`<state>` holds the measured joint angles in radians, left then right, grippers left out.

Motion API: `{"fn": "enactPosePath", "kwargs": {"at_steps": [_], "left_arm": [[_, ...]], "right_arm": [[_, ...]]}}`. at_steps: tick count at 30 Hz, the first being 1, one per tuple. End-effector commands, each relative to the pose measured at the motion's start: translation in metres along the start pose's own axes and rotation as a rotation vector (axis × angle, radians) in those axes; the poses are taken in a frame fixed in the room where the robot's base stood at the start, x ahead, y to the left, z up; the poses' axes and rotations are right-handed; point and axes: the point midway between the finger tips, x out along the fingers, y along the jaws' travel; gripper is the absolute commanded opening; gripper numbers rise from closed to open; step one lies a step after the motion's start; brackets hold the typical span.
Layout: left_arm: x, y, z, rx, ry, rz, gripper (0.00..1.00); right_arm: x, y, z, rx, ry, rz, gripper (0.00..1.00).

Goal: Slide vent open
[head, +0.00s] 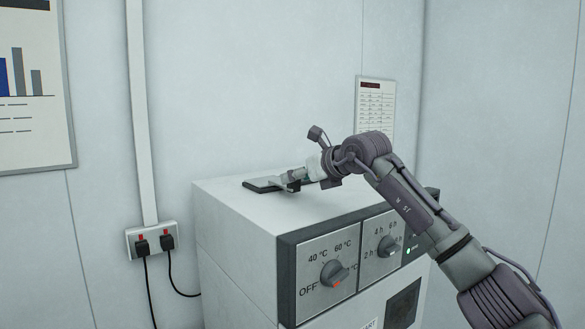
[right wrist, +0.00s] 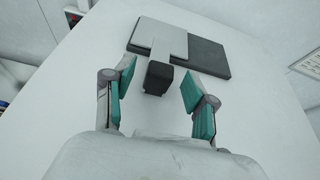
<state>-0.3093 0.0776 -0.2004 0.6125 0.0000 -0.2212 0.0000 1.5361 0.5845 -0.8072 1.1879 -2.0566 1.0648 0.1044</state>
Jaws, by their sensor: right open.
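The vent (right wrist: 207,57) is on the top of a white machine. It has a dark base, a light grey sliding plate (right wrist: 158,36) over part of it, and a black knob (right wrist: 158,78) at the plate's near end. The vent also shows in the head view (head: 262,184), partly hidden by my gripper. My right gripper (head: 290,184) is low over the machine top at the vent. In the right wrist view its open fingers (right wrist: 158,88) are on either side of the knob, with a gap visible on both sides. My left gripper is not in view.
The white machine (head: 235,215) has a front panel with a temperature dial (head: 334,273) and a timer dial (head: 389,247). A wall socket with two plugs (head: 152,241) is at the left. The machine top around the vent is clear.

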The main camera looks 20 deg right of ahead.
Motion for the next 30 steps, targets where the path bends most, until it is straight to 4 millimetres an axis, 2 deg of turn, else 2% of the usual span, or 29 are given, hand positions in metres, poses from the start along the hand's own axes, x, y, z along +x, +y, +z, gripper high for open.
{"fn": "enactPosePath", "kwargs": {"at_steps": [1,6,17,27,30], "left_arm": [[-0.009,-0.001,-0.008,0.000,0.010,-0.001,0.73],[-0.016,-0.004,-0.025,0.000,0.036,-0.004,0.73],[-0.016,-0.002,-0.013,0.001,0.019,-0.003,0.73],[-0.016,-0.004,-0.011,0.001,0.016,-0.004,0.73],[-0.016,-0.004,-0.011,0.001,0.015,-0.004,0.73]], "right_arm": [[0.007,0.001,0.003,0.002,0.003,0.001,0.56],[0.024,0.000,0.002,0.001,0.000,0.000,0.56],[0.029,0.000,0.000,-0.001,-0.001,-0.001,0.56],[0.028,0.000,0.000,0.000,-0.001,-0.001,0.00],[0.028,0.000,0.000,0.000,-0.001,0.000,0.00]]}}
